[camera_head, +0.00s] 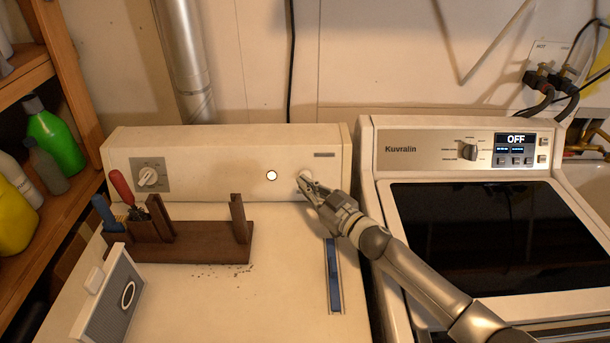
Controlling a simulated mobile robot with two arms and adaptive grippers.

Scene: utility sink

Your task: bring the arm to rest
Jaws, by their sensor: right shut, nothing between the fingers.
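My right gripper (307,184) is shut and empty. It is in front of the right end of the cream machine's control panel (225,165), close to a pale round part there; I cannot tell whether they touch. My right arm (405,258) reaches in from the lower right, crossing in front of the washer marked Kuvralin. My left gripper is not in view.
A wooden rack (205,247) with red- and blue-handled tools stands on the cream machine. A grey box-like part (108,300) is at the front left and a blue strip (333,262) at the right. The washer (425,150) reads OFF. Shelves with bottles (52,140) stand left.

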